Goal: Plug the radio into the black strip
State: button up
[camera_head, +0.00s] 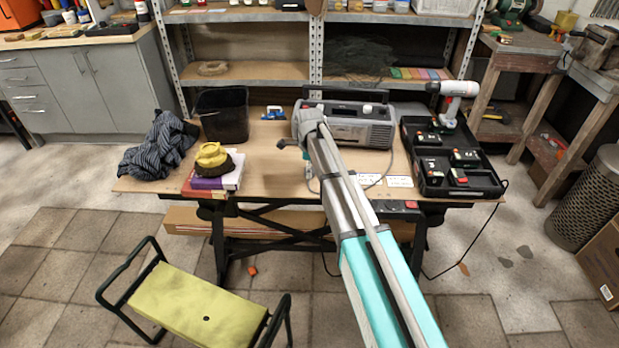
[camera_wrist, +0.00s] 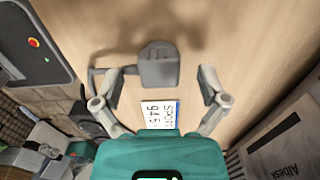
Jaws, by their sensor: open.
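In the wrist view my gripper (camera_wrist: 169,70) is open, with one finger on each side of a grey plug (camera_wrist: 158,66). The plug lies over the bare wooden tabletop, and I see no firm contact with the fingers. The radio (camera_head: 352,132) stands on the workbench in the head view, partly behind my arm; its side shows at lower right in the wrist view (camera_wrist: 285,148). A dark strip-like piece with red patches (camera_head: 402,206) sits at the bench's front edge; I cannot tell its sockets.
A black case (camera_head: 470,187) with batteries and a drill (camera_head: 452,100) is right of the radio. A black bin (camera_head: 222,115), striped cloth (camera_head: 157,150) and books (camera_head: 215,180) are left. A yellow-topped step stool (camera_head: 195,305) stands on the floor in front. A printed card (camera_wrist: 160,115) lies near the plug.

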jog(key=shift+f, duration=0.5)
jog(key=c, duration=1.2)
jog(key=shift+o, duration=0.2)
jog(key=shift+r, duration=0.2)
notch_tip(320, 180, up, 3)
jog(key=p, duration=0.2)
jog(key=shift+p, duration=0.4)
jog(key=s+d+r+p, duration=0.3)
jog(key=s+r+p, duration=0.6)
jog(key=s, duration=0.4)
jog(key=shift+s+d+r+p, duration=0.25)
jog(key=shift+s+r+p, duration=0.05)
jog(key=shift+r+p, duration=0.1)
jog(key=shift+a, duration=0.15)
